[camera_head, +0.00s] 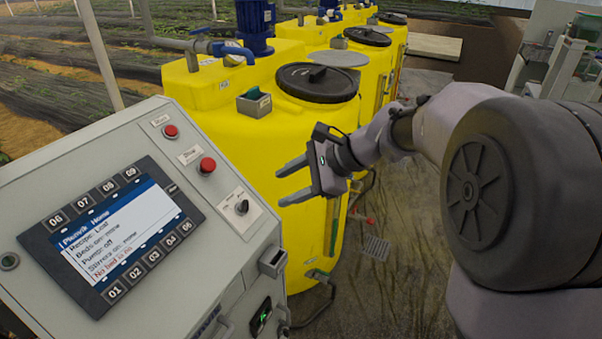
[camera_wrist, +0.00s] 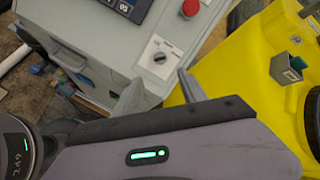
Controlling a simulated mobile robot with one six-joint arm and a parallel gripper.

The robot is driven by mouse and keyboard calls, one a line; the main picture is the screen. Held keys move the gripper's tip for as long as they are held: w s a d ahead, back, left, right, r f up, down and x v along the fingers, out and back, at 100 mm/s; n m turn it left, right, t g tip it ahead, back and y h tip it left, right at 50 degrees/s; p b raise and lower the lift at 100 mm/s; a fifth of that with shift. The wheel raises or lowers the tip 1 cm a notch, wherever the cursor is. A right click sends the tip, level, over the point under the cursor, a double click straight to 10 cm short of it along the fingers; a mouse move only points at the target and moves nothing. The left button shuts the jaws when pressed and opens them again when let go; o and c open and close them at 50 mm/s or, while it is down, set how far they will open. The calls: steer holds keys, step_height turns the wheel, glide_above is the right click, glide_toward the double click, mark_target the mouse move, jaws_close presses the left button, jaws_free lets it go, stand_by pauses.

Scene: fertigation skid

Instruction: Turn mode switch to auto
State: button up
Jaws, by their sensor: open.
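The mode switch (camera_head: 241,207) is a small black rotary knob on a white plate, at the right side of the grey control panel (camera_head: 135,130). In the wrist view the knob (camera_wrist: 160,58) sits on its plate beyond my fingertips, and its pointer direction is too small to read. My gripper (camera_head: 284,184) is open and empty, to the right of the panel in the head view. In the wrist view my gripper's two fingers (camera_wrist: 157,85) point toward the switch, apart from it, with the knob seen roughly between and past them.
Two red buttons (camera_head: 207,165) (camera_head: 170,131) sit above the switch. A screen with numbered keys (camera_head: 112,228) is to its left. Yellow tanks (camera_head: 300,130) with black lids stand behind my gripper. A grey box (camera_head: 272,262) juts from the panel's right side.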

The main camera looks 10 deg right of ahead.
steer(key=v, duration=0.4)
steer(key=shift+s+d+r, duration=0.1)
steer(key=shift+d+r, duration=0.1)
steer(key=s+f+n+t+h+b, duration=0.1)
steer(key=s+f+n+h+b, duration=0.5)
steer(key=s+f+n+b, duration=0.5)
steer(key=s+f+b, duration=0.6)
steer(key=s+f, duration=0.4)
steer(key=s, duration=0.3)
steer(key=shift+s+n+h, duration=0.35)
steer(key=shift+n+h, duration=0.05)
